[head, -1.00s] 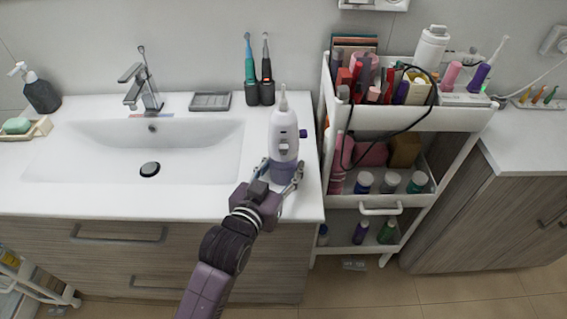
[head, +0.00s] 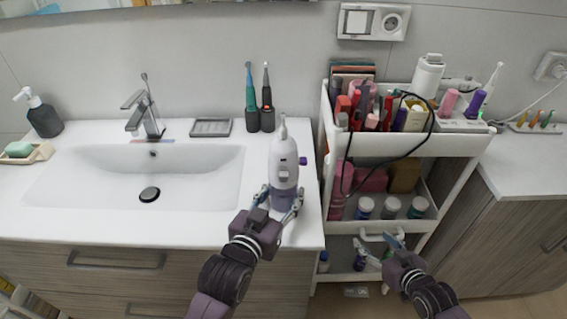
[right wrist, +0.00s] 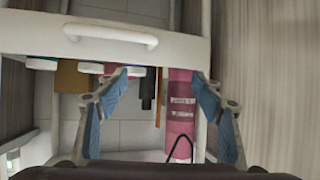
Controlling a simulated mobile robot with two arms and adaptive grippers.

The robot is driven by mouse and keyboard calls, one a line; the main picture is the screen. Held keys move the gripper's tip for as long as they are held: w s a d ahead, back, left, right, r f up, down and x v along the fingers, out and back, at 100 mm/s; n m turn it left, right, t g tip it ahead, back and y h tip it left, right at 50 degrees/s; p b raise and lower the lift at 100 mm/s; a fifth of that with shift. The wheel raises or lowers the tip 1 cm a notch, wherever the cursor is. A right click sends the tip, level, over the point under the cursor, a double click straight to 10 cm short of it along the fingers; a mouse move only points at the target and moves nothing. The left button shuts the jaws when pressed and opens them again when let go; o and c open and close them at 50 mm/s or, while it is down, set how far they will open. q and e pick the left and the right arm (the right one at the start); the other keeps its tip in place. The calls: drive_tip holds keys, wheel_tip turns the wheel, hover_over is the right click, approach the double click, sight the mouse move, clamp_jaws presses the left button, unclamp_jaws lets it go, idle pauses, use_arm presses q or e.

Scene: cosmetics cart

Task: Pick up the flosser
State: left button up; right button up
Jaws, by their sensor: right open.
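The flosser (head: 284,165), a white upright device with a lavender lower part and a thin nozzle, stands near the counter's right edge. My left gripper (head: 279,204) is low at its base, one finger on each side. I cannot tell whether both fingers press on it. My right gripper (head: 380,245) is open and empty, in front of the cart's lower drawer, apart from the flosser. The right wrist view shows its two blue-padded fingers (right wrist: 160,100) spread wide. The flosser does not show in that view.
The white cart (head: 385,150) with bottles and a looping black cable stands right of the counter. Its drawer handle (right wrist: 110,33) and a pink bottle (right wrist: 181,115) show in the right wrist view. Two toothbrushes (head: 259,117) stand behind the flosser. The sink (head: 140,170) is left.

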drive_tip(key=a+r+n+t+y, duration=0.15)
drive_tip(key=a+r, duration=0.35)
drive_tip(key=r, duration=0.6)
drive_tip(key=a+r+n+t+y, duration=0.1)
drive_tip(key=a+r+y, duration=0.25)
drive_tip(key=r, duration=0.75)
drive_tip(key=n+g+y, duration=0.2)
drive_tip(key=n+y, duration=0.2)
drive_tip(key=y, duration=0.1)
approach(293, 156)
drive_tip(key=x, duration=0.4)
drive_tip(key=r+x, duration=0.1)
drive_tip(key=x, duration=0.1)
drive_tip(key=shift+a, duration=0.25)
drive_tip(key=shift+f+x, duration=0.2)
drive_tip(key=shift+x, duration=0.9)
drive_tip(key=shift+f+x, duration=0.2)
drive_tip(key=shift+x, duration=0.85)
drive_tip(key=shift+f+x, duration=0.2)
drive_tip(key=shift+x, duration=0.9)
drive_tip(key=shift+w+d, duration=0.1)
drive_tip(key=shift+d, duration=0.05)
drive_tip(key=shift+c, duration=0.3)
drive_tip(key=shift+r, duration=0.1)
drive_tip(key=c, duration=1.3)
